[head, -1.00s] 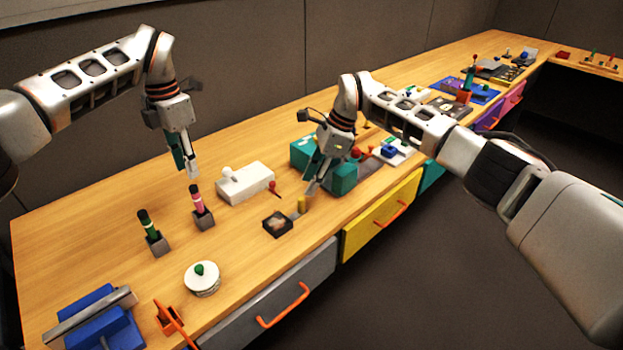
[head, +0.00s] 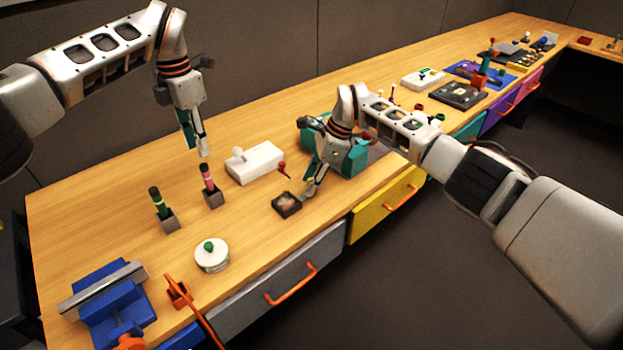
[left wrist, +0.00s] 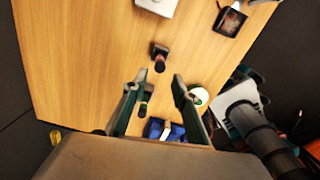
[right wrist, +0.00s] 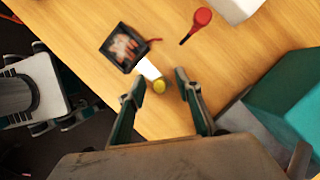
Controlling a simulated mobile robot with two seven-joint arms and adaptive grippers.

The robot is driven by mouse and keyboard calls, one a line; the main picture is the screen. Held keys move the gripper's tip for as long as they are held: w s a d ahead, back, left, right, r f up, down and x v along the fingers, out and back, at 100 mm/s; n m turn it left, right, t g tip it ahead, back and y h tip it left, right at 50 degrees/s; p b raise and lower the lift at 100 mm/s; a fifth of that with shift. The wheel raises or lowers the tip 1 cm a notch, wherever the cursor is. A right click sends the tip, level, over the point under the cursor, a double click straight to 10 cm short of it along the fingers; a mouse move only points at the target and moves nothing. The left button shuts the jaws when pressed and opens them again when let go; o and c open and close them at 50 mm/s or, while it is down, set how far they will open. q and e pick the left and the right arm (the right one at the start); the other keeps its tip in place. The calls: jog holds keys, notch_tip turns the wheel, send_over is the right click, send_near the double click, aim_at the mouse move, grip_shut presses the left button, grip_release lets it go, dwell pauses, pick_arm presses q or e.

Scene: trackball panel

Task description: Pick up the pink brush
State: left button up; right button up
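The pink brush (head: 208,180) has a dark top and stands upright in a small grey holder (head: 214,200). It shows from above in the left wrist view (left wrist: 160,61), beyond and between my fingertips. My left gripper (head: 198,150) is open and empty, a little above the brush and apart from it. Its two fingers also show spread in the left wrist view (left wrist: 159,78). My right gripper (head: 309,194) is low over the table beside a small black box (head: 286,204). Its fingers are apart in the right wrist view (right wrist: 158,80), with nothing visibly held.
A green brush (head: 158,204) stands in its own holder to the left. A white box (head: 255,163) is right of the pink brush. A round white pot (head: 212,256) and a blue vise-like block (head: 110,300) are nearer. A yellow piece (right wrist: 131,87) is by my right gripper's left finger.

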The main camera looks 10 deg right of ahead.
grip_shut()
